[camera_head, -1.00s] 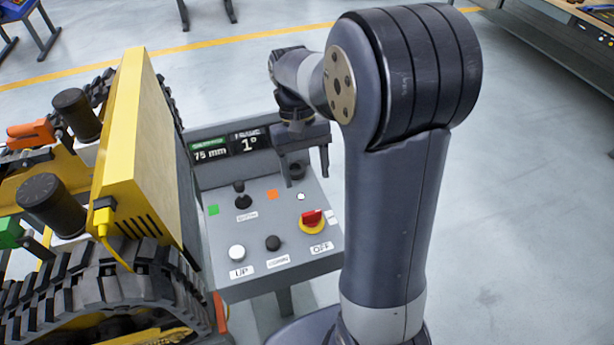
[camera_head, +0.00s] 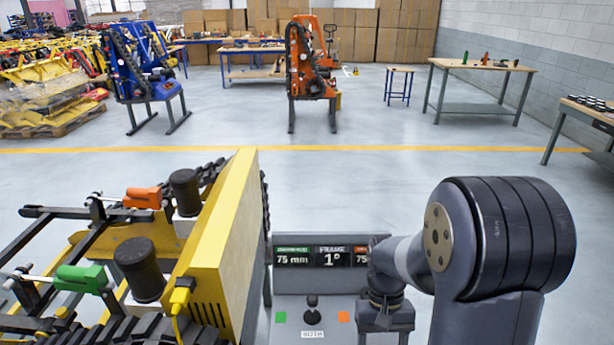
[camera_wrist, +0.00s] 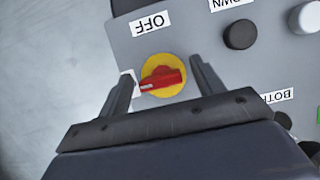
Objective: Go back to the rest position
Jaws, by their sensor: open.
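My gripper (camera_wrist: 158,92) is open in the wrist view. Its two fingers stand apart, and the red switch handle (camera_wrist: 162,79) on its yellow disc (camera_wrist: 146,70) shows between them, beside the OFF label (camera_wrist: 152,23). I cannot tell how far the fingers are above the panel. In the head view my gripper (camera_head: 386,335) is at the lower edge, in front of the control panel (camera_head: 290,300), with its fingertips cut off. The panel's screen (camera_head: 321,257) reads 75 mm and 1°. The red switch is out of the head view.
A yellow tracked carrier (camera_head: 222,250) with black tracks stands close on the left of the panel. Beyond the yellow floor line (camera_head: 330,149) stand an orange machine (camera_head: 303,65), a blue machine (camera_head: 140,70) and a workbench (camera_head: 470,68). The floor between is clear.

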